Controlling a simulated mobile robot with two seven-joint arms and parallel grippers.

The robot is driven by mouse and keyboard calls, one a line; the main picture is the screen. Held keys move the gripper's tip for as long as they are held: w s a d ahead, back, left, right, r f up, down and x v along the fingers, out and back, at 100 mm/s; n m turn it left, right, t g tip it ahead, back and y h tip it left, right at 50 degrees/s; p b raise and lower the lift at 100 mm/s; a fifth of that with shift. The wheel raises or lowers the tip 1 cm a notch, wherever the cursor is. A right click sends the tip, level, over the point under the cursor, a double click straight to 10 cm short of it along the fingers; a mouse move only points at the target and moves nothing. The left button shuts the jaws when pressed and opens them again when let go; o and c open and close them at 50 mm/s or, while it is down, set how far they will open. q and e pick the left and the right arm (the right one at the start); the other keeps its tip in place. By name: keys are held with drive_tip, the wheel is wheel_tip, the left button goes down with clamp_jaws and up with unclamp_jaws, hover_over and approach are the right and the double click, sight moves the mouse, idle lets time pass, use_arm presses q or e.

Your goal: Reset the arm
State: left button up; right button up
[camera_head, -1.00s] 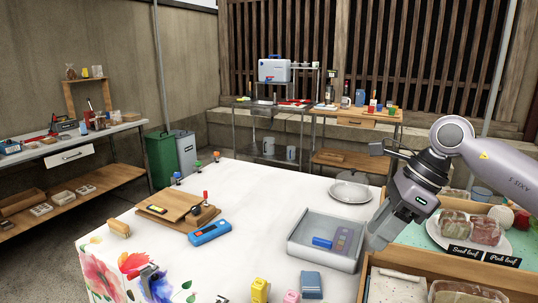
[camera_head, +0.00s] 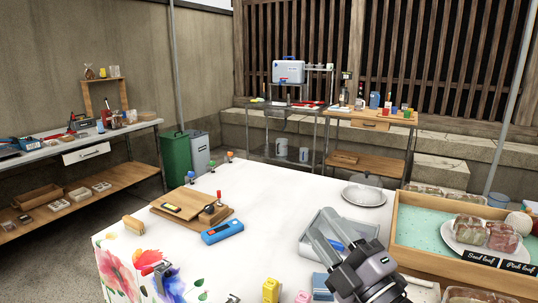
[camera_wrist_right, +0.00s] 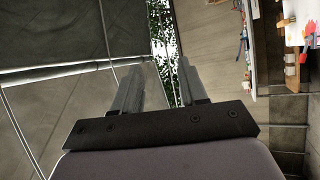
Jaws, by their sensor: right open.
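My right gripper (camera_head: 318,228) is in the lower middle of the head view, with its two grey fingers pointing up and to the left. It is in front of the grey tray (camera_head: 305,250) and covers part of it. Its height above the tray cannot be told. In the right wrist view the fingers of this gripper (camera_wrist_right: 158,75) are apart with nothing between them. Behind them are wall panels, a strip of foliage and a shelf. My left gripper is not in view.
The white table (camera_head: 275,200) carries a wooden board (camera_head: 190,208), a blue tool (camera_head: 222,232), a silver plate (camera_head: 363,195) and a yellow item (camera_head: 270,290). A wooden crate (camera_head: 430,252) with loaves on a plate stands at the right. The table's middle is clear.

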drive_tip(key=s+d+f+m+g+h, duration=0.2)
drive_tip(key=s+d+f+m+h, duration=0.1)
drive_tip(key=d+f+m+h, duration=0.55)
drive_tip(key=s+d+f+m+g+h, duration=0.1)
drive_tip(key=s+d+f+m+g, duration=0.2)
drive_tip(key=s+f+m+g, duration=0.55)
drive_tip(key=s+d+f+m+g+h, duration=0.2)
drive_tip(key=s+f+g, duration=0.3)
drive_tip(key=s+f, duration=0.85)
drive_tip(key=w+a+f+t+y+b, duration=0.1)
drive_tip(key=w+a+f+t+b, duration=0.15)
drive_tip(key=f+b, duration=0.4)
drive_tip(key=w+a+f+t+y+b, duration=0.2)
drive_tip(key=w+f+t+b, duration=0.15)
drive_tip(key=f, duration=0.55)
wheel_tip(320, 180, up, 12)
drive_tip(key=s+d+p, duration=0.1)
drive_tip(key=p, duration=1.2)
drive_tip(key=shift+d+t+h+p, duration=0.35)
drive_tip(key=shift+d+t, duration=0.05)
drive_tip(key=shift+t, duration=0.05)
drive_tip(key=shift+s, duration=0.1)
